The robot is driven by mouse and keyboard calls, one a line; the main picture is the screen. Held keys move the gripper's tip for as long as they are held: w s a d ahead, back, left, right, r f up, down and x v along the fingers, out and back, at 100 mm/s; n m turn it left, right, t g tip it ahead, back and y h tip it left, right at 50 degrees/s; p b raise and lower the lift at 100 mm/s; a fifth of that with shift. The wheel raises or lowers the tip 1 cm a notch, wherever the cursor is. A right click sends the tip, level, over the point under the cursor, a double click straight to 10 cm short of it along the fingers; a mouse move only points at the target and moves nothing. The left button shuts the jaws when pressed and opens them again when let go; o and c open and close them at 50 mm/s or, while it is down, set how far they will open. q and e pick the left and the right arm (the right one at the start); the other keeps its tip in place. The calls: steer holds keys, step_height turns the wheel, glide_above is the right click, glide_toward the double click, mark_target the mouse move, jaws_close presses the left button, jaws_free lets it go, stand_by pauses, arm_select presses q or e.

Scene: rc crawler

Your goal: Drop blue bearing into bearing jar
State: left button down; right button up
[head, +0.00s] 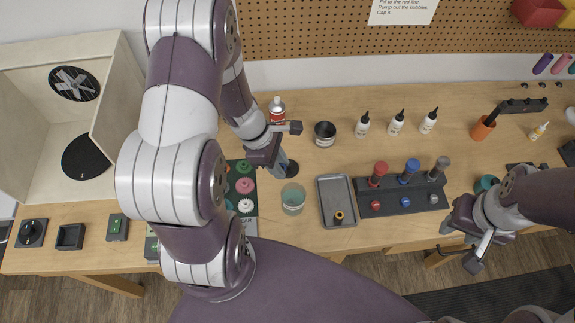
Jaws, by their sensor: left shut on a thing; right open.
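My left gripper (284,165) is over the middle of the bench, its fingers pointing down beside a dark round thing (292,170). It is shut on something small. The held thing is hidden by the fingers, so I cannot make out its colour; no blue bearing shows clearly elsewhere. A clear glass jar (293,200), which looks like the bearing jar, stands just in front of the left gripper, apart from it. My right gripper (458,248) is open and empty near the bench's front edge at the right.
A dark cup (325,133) and white bottles (396,124) stand behind. A mat with coloured discs (243,180) lies left of the jar.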

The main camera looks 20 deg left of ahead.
arm_select(q)
steer(key=shift+w+d+f+m, duration=0.1)
steer(key=shift+w+f+m, duration=0.1)
steer(key=shift+f+m, duration=0.1)
steer(key=b+x, duration=0.5)
steer(key=shift+w+f+b, duration=0.15)
steer(key=shift+f+b, duration=0.15)
steer(key=shift+f, duration=0.15)
steer(key=c, duration=0.9)
jaws_free()
steer(key=shift+o, duration=0.6)
steer(key=shift+a, duration=0.4)
steer(key=v, duration=1.2)
steer(key=shift+r, duration=0.35)
arm_select(e)
step_height(320, 180, down, 7)
steer(key=d, duration=0.1)
steer(key=shift+w+d+r, duration=0.2)
steer(key=shift+w+d, duration=0.15)
steer(key=shift+w, duration=0.1)
